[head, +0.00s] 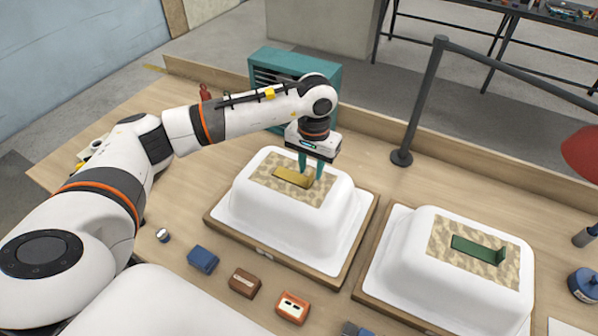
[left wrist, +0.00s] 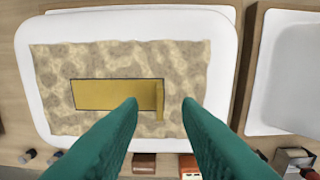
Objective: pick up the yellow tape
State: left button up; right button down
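The yellow tape (head: 291,177) lies on a patterned tan patch on top of the left white tub shell (head: 262,212). In the left wrist view the tape (left wrist: 105,94) has a dark outline, and a narrow tab (left wrist: 159,101) stands at its right end. My left gripper (head: 311,174) points down over the tape's right end. Its two teal fingers are open, with the tab showing between the fingertips in the left wrist view (left wrist: 161,103). Whether the fingertips touch the patch I cannot tell. My right gripper is not in view.
A second white shell (head: 400,254) to the right carries a green strip (head: 476,248). A teal drawer cabinet (head: 262,72) stands behind. A dark post (head: 424,100) stands behind right. Small blue (head: 203,258), brown (head: 244,282) and orange (head: 292,306) blocks lie in front.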

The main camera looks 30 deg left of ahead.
pick_arm(q)
jog(key=shift+f, duration=1.05)
grip_shut()
